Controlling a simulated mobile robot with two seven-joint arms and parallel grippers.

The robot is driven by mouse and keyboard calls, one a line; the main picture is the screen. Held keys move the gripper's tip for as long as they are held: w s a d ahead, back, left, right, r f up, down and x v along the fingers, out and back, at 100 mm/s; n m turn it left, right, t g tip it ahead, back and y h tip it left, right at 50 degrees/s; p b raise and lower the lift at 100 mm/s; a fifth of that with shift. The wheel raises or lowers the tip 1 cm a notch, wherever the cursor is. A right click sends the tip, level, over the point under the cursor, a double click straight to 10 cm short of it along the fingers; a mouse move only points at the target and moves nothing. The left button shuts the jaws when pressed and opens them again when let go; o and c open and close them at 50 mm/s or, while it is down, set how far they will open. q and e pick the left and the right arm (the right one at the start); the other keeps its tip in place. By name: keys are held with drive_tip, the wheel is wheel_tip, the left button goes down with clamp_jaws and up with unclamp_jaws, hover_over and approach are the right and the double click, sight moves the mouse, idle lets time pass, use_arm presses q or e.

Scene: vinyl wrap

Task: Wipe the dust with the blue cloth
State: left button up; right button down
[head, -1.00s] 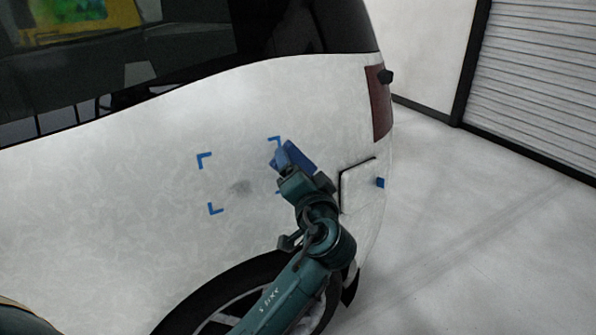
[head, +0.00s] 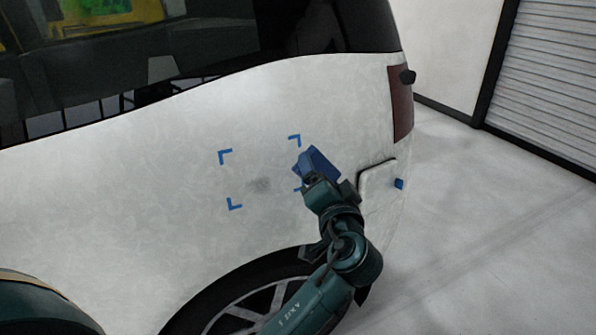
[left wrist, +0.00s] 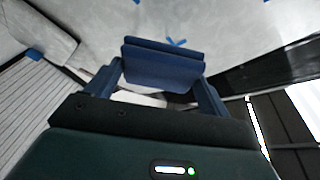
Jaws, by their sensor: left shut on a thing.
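The dust (head: 259,185) is a grey smudge on the white car side panel (head: 150,180), inside blue corner marks (head: 225,155). My left gripper (head: 312,182) is shut on the blue cloth (head: 322,162), a folded pad, to the right of the dust near the marks' right edge. In the left wrist view the cloth (left wrist: 162,62) sits between both fingers of the gripper (left wrist: 162,80), with the pale panel beyond it. I cannot tell whether the cloth touches the panel. The lower right corner mark is mostly hidden by the gripper. My right gripper is not in view.
The rear wheel (head: 245,305) and its arch lie below the marked area. A square panel flap (head: 377,188) with a blue piece (head: 399,184) is right of my gripper. The tail light (head: 400,105) is above right. Open floor (head: 500,230) lies to the right.

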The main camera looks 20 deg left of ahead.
use_arm(q)
drive_tip(key=s+a+f+p, duration=0.5)
drive_tip(key=s+a+p, duration=0.2)
drive_tip(key=s, duration=0.2)
drive_tip(key=shift+w+a+f, duration=0.2)
drive_tip(key=shift+w+a, duration=0.35)
drive_tip(key=shift+a, duration=0.2)
drive_tip(key=shift+w+a+f, duration=0.25)
drive_tip(key=shift+w+a, duration=0.35)
drive_tip(key=shift+a, duration=0.2)
drive_tip(key=shift+w+a+f, duration=0.2)
drive_tip(key=shift+w+a, duration=0.35)
drive_tip(key=shift+a, duration=0.2)
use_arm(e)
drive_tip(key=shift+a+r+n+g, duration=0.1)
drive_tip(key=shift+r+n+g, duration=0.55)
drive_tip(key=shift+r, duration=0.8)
use_arm(q)
drive_tip(key=shift+w+a+f+b, duration=0.2)
drive_tip(key=shift+w+a+b, duration=0.2)
drive_tip(key=shift+w+a, duration=0.3)
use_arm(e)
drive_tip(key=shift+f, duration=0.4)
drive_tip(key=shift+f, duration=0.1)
